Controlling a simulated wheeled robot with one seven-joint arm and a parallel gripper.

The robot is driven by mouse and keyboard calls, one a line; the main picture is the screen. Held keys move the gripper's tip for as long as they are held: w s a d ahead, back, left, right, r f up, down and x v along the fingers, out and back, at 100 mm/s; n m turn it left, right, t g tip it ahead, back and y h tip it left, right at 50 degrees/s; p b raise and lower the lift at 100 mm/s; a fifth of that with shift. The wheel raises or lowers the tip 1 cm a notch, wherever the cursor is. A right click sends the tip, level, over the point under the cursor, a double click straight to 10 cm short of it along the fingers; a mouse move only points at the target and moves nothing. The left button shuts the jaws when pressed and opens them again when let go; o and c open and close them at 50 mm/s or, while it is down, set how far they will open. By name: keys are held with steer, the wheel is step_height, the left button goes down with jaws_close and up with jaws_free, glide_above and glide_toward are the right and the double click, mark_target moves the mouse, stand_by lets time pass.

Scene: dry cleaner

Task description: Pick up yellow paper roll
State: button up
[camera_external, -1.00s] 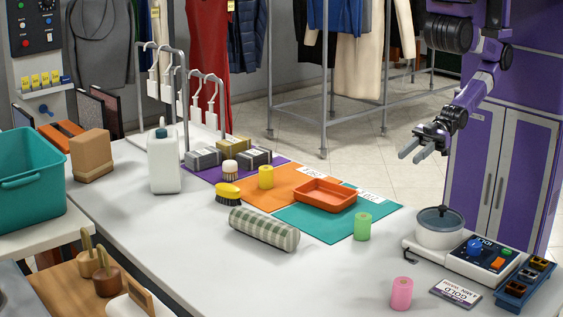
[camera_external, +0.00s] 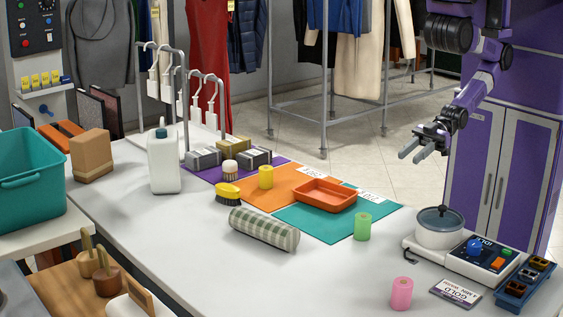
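The yellow paper roll (camera_external: 266,177) stands upright on the orange mat (camera_external: 283,197), toward its back left part. My gripper (camera_external: 410,155) is open and empty. It hangs in the air at the right, above and beyond the counter's far edge, well to the right of the yellow roll and apart from everything.
An orange tray (camera_external: 325,203), a yellow brush (camera_external: 227,193), a round brush (camera_external: 230,171) and grey blocks (camera_external: 203,158) surround the roll. A green roll (camera_external: 363,227), pink roll (camera_external: 401,293), checked bolster (camera_external: 264,228) and pot (camera_external: 439,232) stand nearer. The counter's front middle is clear.

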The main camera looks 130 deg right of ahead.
steer(key=o, duration=0.6)
